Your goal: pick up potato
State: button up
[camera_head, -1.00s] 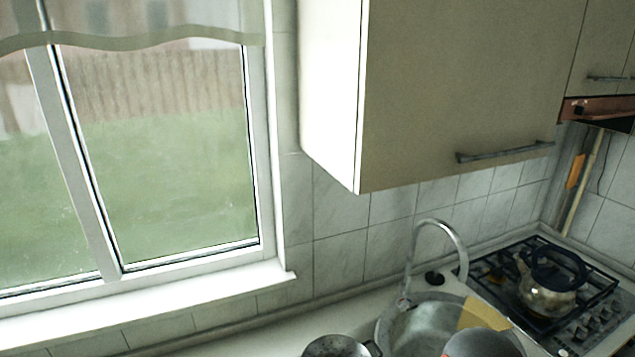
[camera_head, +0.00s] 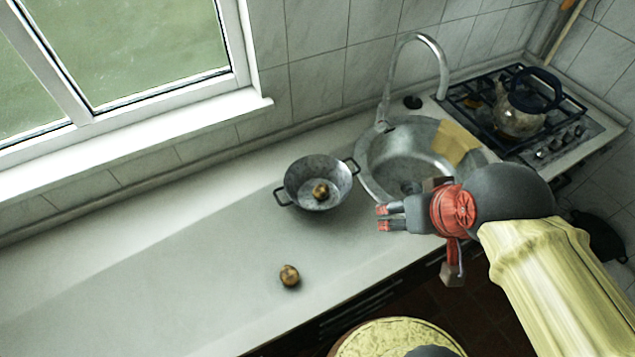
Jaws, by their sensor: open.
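A small brown potato (camera_head: 289,276) lies on the bare countertop near its front edge. A second brown potato-like piece (camera_head: 320,191) lies inside a grey enamel pot (camera_head: 300,172) with two handles, farther back. My gripper (camera_head: 381,217) is open and empty, with red fingertips pointing left. In the picture it is right of the pot and up and to the right of the loose potato, apart from both.
A round sink (camera_head: 372,172) with a tall faucet (camera_head: 440,62) and a yellow cloth (camera_head: 455,142) is behind my gripper. A kettle (camera_head: 518,122) stands on the stove at right. The countertop (camera_head: 150,270) at left is clear.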

aim_at(288, 276)
jog(key=j+u, duration=0.2)
jog(key=u, duration=0.2)
jog(key=k+j+u, duration=0.1)
jog(key=j+u, duration=0.25)
jog(key=k+l+z, duration=0.25)
jog(key=k, duration=0.25)
jog(key=k+l+z, duration=0.1)
jog(key=k+z, duration=0.15)
jog(key=k, duration=0.3)
